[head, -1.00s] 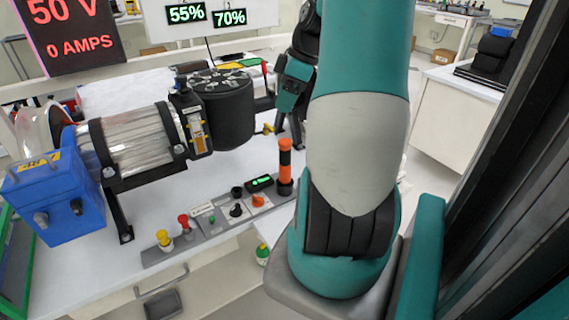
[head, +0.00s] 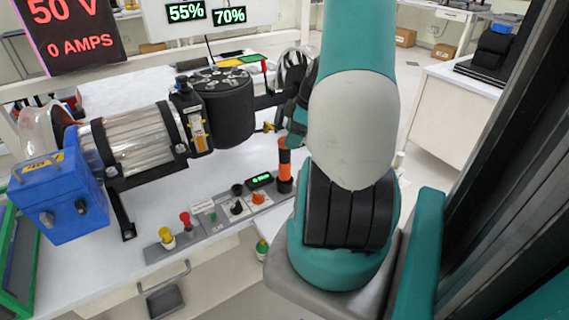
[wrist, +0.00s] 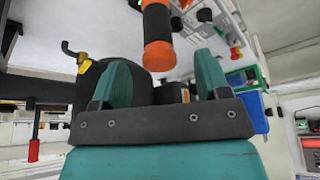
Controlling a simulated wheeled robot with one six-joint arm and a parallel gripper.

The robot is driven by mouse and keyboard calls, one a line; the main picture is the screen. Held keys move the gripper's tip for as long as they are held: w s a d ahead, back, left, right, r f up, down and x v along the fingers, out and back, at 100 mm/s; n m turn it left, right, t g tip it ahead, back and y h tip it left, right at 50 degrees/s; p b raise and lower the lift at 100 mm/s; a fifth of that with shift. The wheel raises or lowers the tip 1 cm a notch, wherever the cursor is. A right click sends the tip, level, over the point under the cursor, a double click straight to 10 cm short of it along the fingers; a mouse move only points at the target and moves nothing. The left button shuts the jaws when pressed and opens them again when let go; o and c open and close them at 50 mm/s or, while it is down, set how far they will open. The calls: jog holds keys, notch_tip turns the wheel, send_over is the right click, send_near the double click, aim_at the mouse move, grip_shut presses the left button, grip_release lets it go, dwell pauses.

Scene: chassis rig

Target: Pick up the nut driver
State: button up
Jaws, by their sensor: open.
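An orange-and-black handle (head: 285,172), which looks like the nut driver, stands upright at the right end of the grey control panel. In the wrist view the nut driver (wrist: 157,28) is a black grip with orange bands, its near orange end lying between my fingertips in the picture. My gripper (wrist: 162,68) is open, with a teal finger on either side and nothing held. In the head view my gripper (head: 289,132) is near the handle's top and partly hidden by my arm. I cannot tell whether it touches the handle.
The control panel (head: 212,218) carries red, yellow and black knobs along the bench's front edge. A motor with a black drum (head: 222,110) stands behind it, close to my gripper. A blue box (head: 60,200) is at the left. Bare white bench shows around the motor.

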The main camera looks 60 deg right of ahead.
jog(key=p, duration=0.1)
send_over(285, 166)
jog(key=d, duration=0.2)
jog(key=x, duration=0.4)
jog(key=shift+s+f, duration=0.25)
jog(key=shift+f, duration=0.2)
grip_shut()
